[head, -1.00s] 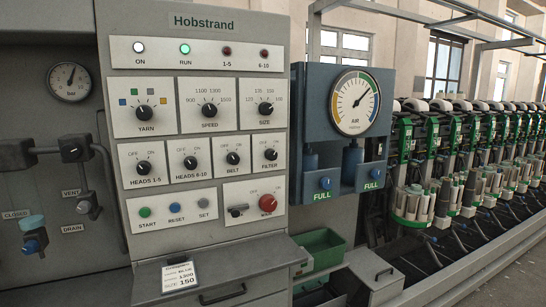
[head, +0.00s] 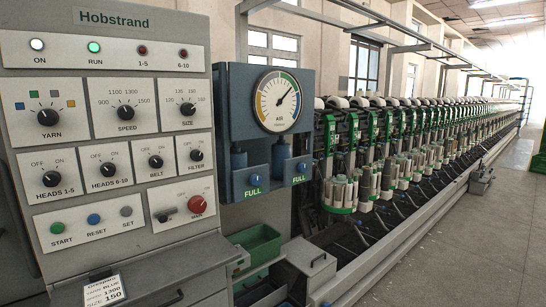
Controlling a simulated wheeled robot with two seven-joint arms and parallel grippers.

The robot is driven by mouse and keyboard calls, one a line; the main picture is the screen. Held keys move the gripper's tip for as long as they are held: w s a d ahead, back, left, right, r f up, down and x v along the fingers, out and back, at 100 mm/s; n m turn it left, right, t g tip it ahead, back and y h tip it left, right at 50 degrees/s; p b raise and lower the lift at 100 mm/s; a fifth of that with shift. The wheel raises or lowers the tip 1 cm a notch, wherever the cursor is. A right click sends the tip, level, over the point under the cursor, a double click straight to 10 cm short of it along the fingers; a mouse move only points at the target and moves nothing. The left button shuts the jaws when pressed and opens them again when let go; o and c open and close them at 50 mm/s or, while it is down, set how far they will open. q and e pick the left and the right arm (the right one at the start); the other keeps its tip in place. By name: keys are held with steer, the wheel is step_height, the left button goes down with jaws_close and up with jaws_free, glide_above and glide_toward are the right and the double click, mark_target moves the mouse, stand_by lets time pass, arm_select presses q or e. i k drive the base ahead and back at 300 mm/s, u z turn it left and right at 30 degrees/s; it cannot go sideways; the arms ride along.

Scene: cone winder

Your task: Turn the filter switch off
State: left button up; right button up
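The filter switch (head: 196,155) is a small black rotary knob on a white plate, at the right end of the lower switch row of the grey Hobstrand panel (head: 203,95). Its label FILTER is below it. The OFF and ON marks above it and its pointer direction are too small to read surely. The belt switch (head: 156,161) is just left of it. Neither of my grippers shows in the head view.
A red main knob (head: 197,205) sits below the filter switch. A blue unit with an air gauge (head: 277,101) stands right of the panel. A green bin (head: 258,246) is low beside it. The aisle floor (head: 470,235) at right is clear.

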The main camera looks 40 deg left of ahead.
mark_target(196, 155)
steer(key=z, duration=0.85)
steer(key=k, duration=0.85)
steer(key=u, duration=1.2)
